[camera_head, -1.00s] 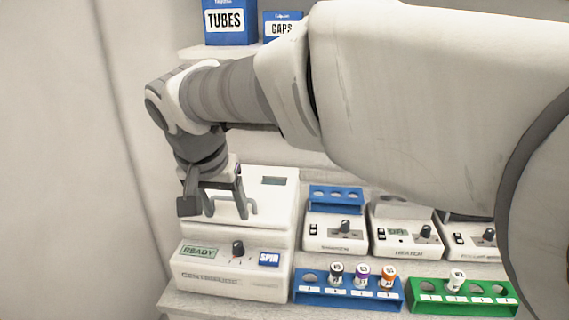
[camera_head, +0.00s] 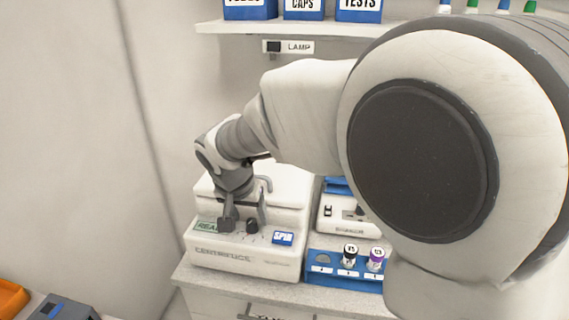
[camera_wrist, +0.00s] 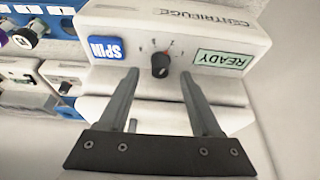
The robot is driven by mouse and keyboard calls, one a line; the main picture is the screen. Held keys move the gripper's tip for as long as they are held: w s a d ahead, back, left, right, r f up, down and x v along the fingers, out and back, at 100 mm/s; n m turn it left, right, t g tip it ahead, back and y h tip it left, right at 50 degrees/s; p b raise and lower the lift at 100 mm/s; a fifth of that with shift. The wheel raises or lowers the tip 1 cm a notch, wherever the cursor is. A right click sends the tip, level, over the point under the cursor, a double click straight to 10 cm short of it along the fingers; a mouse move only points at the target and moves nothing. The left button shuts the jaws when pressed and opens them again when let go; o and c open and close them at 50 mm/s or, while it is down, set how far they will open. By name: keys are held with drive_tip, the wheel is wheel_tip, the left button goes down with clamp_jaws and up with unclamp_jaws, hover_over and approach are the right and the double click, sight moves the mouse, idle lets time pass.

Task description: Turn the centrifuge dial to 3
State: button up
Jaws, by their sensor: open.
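The white centrifuge (camera_head: 247,262) stands on the counter, with a green READY display (camera_wrist: 222,61) and a blue SPIN button (camera_head: 283,238) on its front panel. Its black dial (camera_head: 252,226) sits between them. In the wrist view, upside down, the dial (camera_wrist: 160,66) has small marks around it and a red one among them; the exact setting is too small to read. My gripper (camera_head: 244,222) is open above the front panel. In the wrist view its fingers (camera_wrist: 158,75) are apart, with the dial showing between and beyond their tips. I cannot see contact.
A blue tube rack (camera_head: 345,282) and a white device (camera_head: 349,214) stand right of the centrifuge. A shelf (camera_head: 300,28) with boxes is above, with a lamp switch (camera_head: 287,47) below it. My arm hides the right side. A wall is close on the left.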

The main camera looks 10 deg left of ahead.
sight(252, 225)
drive_tip(key=shift+x, duration=1.3)
clamp_jaws()
